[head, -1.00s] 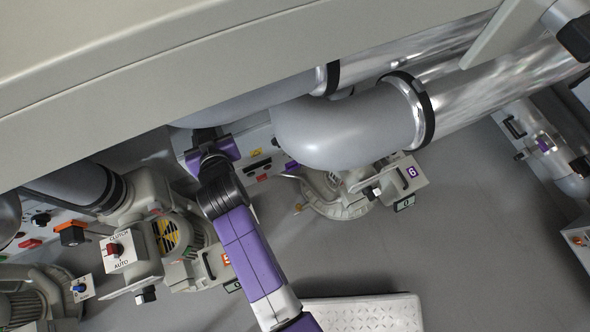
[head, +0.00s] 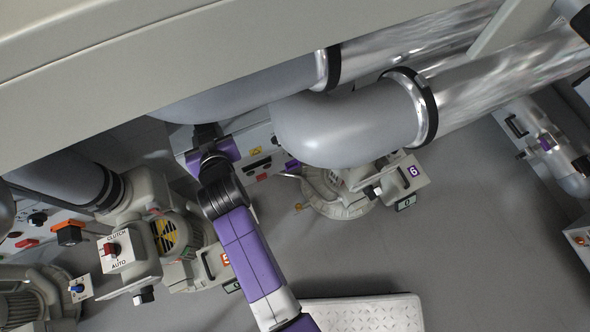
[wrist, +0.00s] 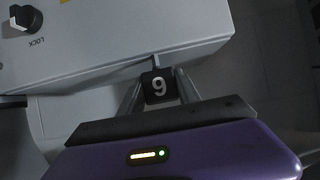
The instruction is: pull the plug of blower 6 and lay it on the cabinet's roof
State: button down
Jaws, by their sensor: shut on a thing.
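A black plug (wrist: 159,90) sits between the fingers of my gripper (wrist: 160,92) in the wrist view. Its white digit looks like a 9, but the LOCK lettering nearby is upside down, so it reads as 6. My gripper is shut on the plug, right at the edge of a light grey cabinet (wrist: 110,45). I cannot tell whether the plug is still in its socket. In the head view my gripper (head: 206,134) is at the cabinet (head: 258,140), its tips hidden. Blower 6 (head: 335,200), with a purple 6 label (head: 413,170), stands to the right under a pipe.
A large grey pipe elbow (head: 330,135) hangs over blower 6. A beige overhead housing (head: 200,55) fills the top. Blower 5 (head: 180,240) stands left of my arm. A LOCK knob (wrist: 24,17) is on the cabinet.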

jog(key=shift+f+b, duration=0.75)
jog(key=shift+f, duration=0.25)
dwell(0.4)
jog(key=c, duration=0.8)
grip_release()
jog(key=shift+o, duration=0.2)
jog(key=shift+d, duration=0.1)
